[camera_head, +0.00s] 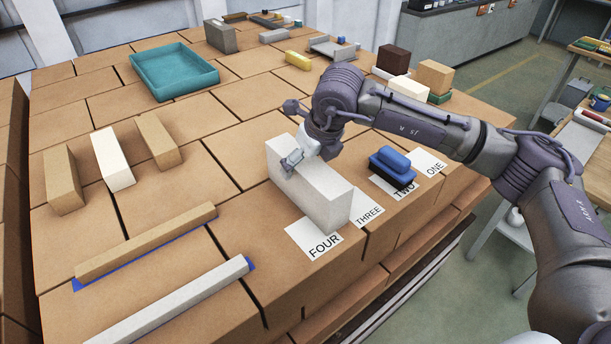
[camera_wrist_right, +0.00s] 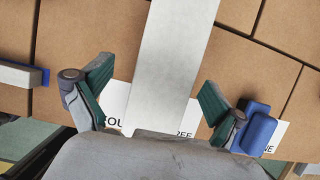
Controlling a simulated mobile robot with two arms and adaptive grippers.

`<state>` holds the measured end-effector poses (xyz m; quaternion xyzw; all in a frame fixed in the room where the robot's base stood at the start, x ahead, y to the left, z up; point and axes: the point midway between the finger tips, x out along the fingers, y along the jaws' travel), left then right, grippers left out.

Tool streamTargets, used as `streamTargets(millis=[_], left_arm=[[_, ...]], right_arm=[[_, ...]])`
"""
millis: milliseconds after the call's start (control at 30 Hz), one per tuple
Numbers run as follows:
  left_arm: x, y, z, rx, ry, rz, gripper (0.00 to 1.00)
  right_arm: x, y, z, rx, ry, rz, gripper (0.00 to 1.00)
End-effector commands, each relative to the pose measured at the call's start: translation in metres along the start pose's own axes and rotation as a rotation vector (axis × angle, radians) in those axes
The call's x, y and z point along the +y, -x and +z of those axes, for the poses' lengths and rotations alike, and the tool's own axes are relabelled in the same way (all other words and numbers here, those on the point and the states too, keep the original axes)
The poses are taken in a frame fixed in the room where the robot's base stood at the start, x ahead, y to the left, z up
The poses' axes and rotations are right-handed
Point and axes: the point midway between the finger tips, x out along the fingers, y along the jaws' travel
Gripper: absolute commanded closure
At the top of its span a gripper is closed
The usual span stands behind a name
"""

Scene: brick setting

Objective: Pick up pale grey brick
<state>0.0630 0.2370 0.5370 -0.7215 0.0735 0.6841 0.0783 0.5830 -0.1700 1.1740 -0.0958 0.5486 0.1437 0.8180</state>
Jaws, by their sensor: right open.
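The pale grey brick (camera_head: 325,195) is a large block standing on the cardboard-box surface, near the paper label FOUR. My right gripper (camera_head: 293,162) is at its upper left part, with a finger showing against the brick's top. In the right wrist view the brick (camera_wrist_right: 178,50) runs between the two spread fingers of the right gripper (camera_wrist_right: 156,78), with space on both sides. The right gripper is open and holds nothing. The brick's far side is partly hidden by the gripper in the head view. My left gripper is not in view.
Labels THREE (camera_head: 367,208) and ONE (camera_head: 430,162) lie bare. Tan and white bricks (camera_head: 113,160) stand left. A teal tray (camera_head: 172,72) lies behind. Long strips lie front left.

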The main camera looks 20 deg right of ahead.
Motion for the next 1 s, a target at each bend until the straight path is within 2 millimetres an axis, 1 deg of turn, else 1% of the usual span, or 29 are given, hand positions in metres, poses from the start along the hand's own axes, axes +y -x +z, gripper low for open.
streamTargets(millis=[33, 100, 167, 233, 333, 433, 567, 667, 700, 867, 1000], left_arm=[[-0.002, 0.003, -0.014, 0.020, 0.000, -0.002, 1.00], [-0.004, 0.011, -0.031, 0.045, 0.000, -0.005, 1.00], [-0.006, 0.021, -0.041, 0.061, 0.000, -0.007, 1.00], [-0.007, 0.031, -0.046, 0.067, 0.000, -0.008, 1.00], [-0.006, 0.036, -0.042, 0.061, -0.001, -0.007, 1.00], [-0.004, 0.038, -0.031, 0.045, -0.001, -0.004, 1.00], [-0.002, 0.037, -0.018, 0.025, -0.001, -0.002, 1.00], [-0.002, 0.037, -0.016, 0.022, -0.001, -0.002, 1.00], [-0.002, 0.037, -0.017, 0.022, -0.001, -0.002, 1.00], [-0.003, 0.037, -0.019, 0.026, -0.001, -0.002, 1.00], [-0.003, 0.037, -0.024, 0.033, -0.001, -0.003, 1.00]], right_arm=[[0.000, -0.002, 0.000, 0.002, 0.000, 0.000, 0.04], [-0.002, -0.006, 0.001, 0.003, -0.001, 0.000, 0.04], [-0.004, -0.013, 0.002, 0.004, 0.000, 0.001, 0.04], [-0.006, -0.023, 0.003, 0.005, 0.000, 0.000, 0.04], [-0.007, -0.040, 0.002, 0.004, -0.001, 0.001, 0.04], [-0.007, -0.050, 0.002, 0.001, -0.001, 0.002, 0.04], [-0.007, -0.054, 0.002, 0.000, 0.000, 0.001, 0.04], [-0.007, -0.054, 0.001, 0.000, 0.000, 0.001, 0.04], [-0.007, -0.054, 0.001, 0.000, 0.000, 0.001, 0.06], [-0.007, -0.053, 0.002, 0.000, 0.000, 0.001, 0.32], [-0.007, -0.053, 0.002, 0.000, 0.000, 0.001, 0.56]])
